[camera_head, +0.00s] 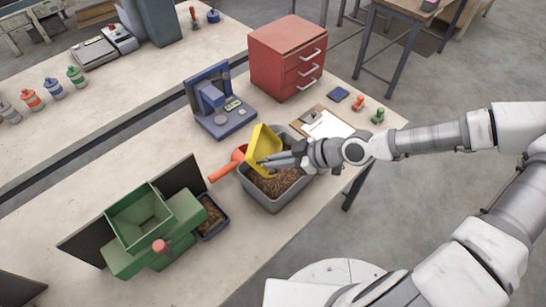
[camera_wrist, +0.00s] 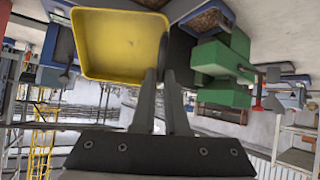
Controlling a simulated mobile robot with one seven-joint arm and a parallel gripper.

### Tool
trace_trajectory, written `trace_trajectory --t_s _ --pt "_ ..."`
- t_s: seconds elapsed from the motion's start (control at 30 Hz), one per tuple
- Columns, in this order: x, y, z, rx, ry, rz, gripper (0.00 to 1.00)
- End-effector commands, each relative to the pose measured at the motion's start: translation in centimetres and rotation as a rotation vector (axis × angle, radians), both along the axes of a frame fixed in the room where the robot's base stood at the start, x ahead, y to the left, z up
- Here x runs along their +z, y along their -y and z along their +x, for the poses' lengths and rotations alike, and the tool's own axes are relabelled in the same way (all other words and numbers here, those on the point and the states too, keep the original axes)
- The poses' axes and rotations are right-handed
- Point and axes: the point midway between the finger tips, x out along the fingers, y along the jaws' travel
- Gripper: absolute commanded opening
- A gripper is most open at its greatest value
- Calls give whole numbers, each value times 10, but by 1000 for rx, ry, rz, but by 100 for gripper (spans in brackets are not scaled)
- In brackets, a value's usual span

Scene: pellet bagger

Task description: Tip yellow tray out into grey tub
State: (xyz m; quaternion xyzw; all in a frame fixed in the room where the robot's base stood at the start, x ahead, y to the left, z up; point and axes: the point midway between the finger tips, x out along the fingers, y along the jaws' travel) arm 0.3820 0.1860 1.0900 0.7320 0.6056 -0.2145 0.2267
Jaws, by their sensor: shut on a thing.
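The yellow tray (camera_head: 265,142) is tilted steeply above the grey tub (camera_head: 272,203), over its far left part. My gripper (camera_head: 283,159) is shut on the tray's edge and reaches in from the right. In the wrist view, my gripper (camera_wrist: 160,80) meets the lower right edge of the yellow tray (camera_wrist: 118,45), and the face I see is bare yellow with no pellets on it. The grey tub stands on the bench and holds brown pellets. The tray and my gripper hide the far part of the tub.
A red-orange scoop (camera_head: 229,164) lies at the tub's left side. A green hopper machine (camera_head: 150,225) and a small dark tray with pellets (camera_head: 211,216) stand at left. A blue device (camera_head: 218,105), red drawer cabinet (camera_head: 288,57) and clipboard (camera_head: 327,124) stand behind.

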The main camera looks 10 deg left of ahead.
Motion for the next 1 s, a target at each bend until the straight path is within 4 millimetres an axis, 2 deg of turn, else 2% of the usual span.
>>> trace_trajectory --t_s 0.47,1.0 --pt "-1 -7 -2 19 -7 -75 0" --pt "-3 -38 2 15 -14 -308 0"
